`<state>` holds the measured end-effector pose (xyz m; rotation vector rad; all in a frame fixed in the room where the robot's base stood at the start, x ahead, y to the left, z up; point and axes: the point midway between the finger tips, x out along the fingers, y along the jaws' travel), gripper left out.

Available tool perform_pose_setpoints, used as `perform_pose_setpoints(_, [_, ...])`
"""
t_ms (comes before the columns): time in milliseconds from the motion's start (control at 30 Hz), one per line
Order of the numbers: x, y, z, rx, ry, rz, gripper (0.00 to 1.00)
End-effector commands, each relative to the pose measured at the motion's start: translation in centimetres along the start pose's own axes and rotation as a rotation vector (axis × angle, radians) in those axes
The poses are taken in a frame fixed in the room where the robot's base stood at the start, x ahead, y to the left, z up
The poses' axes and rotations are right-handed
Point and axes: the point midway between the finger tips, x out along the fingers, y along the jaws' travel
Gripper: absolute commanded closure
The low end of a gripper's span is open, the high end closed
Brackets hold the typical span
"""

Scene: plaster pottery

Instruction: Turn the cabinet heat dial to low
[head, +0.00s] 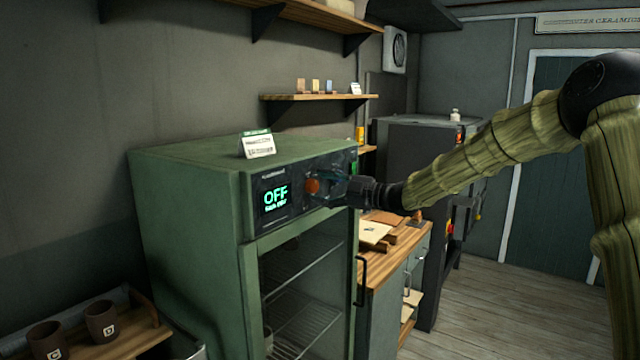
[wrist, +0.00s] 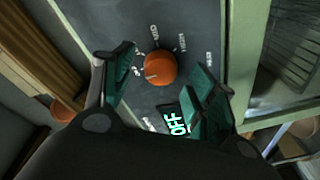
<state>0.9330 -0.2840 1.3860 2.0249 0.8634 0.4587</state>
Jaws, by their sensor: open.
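The heat dial is an orange round knob (head: 312,186) on the dark front panel of the green cabinet (head: 185,205). In the wrist view the dial (wrist: 160,68) sits between the fingers, with small white labels around it that are hard to read. The lit display (head: 275,197) beside it reads OFF in green, and it also shows in the wrist view (wrist: 178,123). My gripper (head: 328,184) is in front of the panel. In the wrist view my gripper (wrist: 164,72) is open, its two teal fingers on either side of the dial; I cannot tell whether they touch it.
A small sign (head: 257,146) stands on top of the cabinet. The glass door with a dark handle (head: 361,280) is below the panel. Two brown cups (head: 101,321) stand on a wooden shelf at the lower left. Open floor (head: 500,290) lies to the right.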

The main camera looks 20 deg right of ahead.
Motion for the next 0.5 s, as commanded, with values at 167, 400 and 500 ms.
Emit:
perform_pose_setpoints(167, [1.11,-0.03,-0.05,0.001,0.001,-0.001,0.43])
perform_pose_setpoints(400, [1.32,-0.06,0.00,0.000,0.001,0.000,0.43])
perform_pose_setpoints(500, [1.31,-0.07,0.01,0.001,0.001,0.000,0.43])
